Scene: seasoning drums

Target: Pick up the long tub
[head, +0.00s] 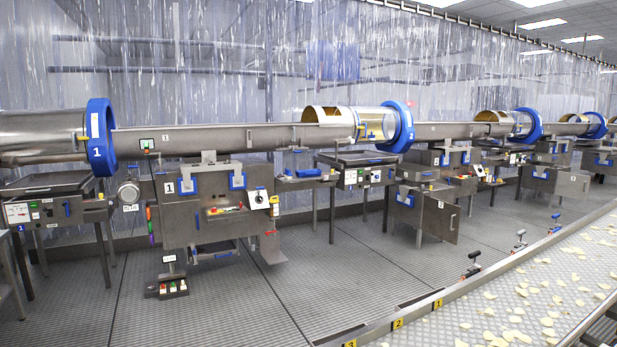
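I cannot make out anything that is clearly the long tub. A long grey metal trough (230,138) runs along the line of drums, but it looks like part of the machinery. A flat dark tray (357,159) sits on a stand in the middle, and another tray (48,184) sits on a stand at the left. Neither of my grippers shows in the head view.
Large drums with blue rings (100,138) (400,127) line the back. A grey control cabinet (215,215) stands at centre left. A conveyor (520,300) with scattered chips runs along the lower right. The grey ribbed floor (330,260) between them is mostly clear.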

